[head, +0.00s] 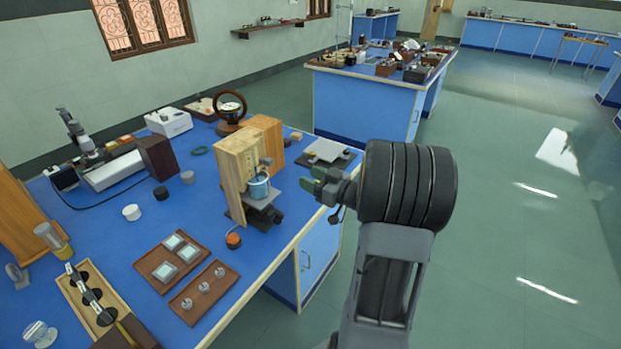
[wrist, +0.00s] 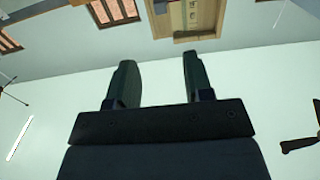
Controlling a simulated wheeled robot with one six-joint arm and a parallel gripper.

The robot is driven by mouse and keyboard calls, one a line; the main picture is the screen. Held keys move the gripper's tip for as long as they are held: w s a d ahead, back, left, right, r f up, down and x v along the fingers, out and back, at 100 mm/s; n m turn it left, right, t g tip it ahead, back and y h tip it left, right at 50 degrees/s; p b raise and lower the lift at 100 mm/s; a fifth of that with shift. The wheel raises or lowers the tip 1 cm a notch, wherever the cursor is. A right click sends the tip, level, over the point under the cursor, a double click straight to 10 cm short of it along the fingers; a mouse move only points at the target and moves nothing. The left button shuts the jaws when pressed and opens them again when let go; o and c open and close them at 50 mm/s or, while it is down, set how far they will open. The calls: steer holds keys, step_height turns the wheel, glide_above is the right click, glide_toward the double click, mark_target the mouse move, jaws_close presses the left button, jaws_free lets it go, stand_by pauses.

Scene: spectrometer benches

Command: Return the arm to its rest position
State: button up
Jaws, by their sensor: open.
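My gripper (head: 322,184) is at the end of my raised arm in the head view, pointing left near the right edge of the blue bench. In the wrist view my gripper (wrist: 156,75) shows two dark green fingers spread apart with nothing between them. Behind the fingers the wrist view shows pale wall and barred windows. My black arm joint hides part of the floor and the bench's right side in the head view.
The blue bench (head: 110,235) holds a wooden stand (head: 236,168) with a blue cup (head: 259,186), a tray of square pieces (head: 172,262) and a white box (head: 168,122). A second bench (head: 362,105) stands behind. The green floor (head: 510,230) at right is clear.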

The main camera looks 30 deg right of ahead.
stand_by(0.3)
steer(key=d+f+m+g+h, duration=0.3)
steer(key=d+f+m+h, duration=0.1)
steer(key=d+f+h, duration=0.4)
steer(key=s+m+g+h, duration=0.3)
steer(key=s+g+h, duration=0.2)
steer(key=s+g, duration=0.1)
steer(key=s+a+r+g+y, duration=0.1)
steer(key=s+a+r+y, duration=0.1)
steer(key=a, duration=0.6)
steer(key=s+a+r+n+g+y+p, duration=0.1)
steer(key=s+a+r, duration=0.2)
steer(key=a, duration=0.6)
steer(key=s+a+r+n+g+y, duration=0.1)
steer(key=s+a+r+y, duration=0.1)
steer(key=s+a, duration=0.3)
steer(key=a+r, duration=0.1)
steer(key=a, duration=0.2)
steer(key=shift+s+a+r+g+y+p, duration=0.2)
steer(key=shift+s+g+y+p, duration=0.1)
steer(key=shift+s+g+p, duration=0.1)
steer(key=shift+d+f, duration=0.1)
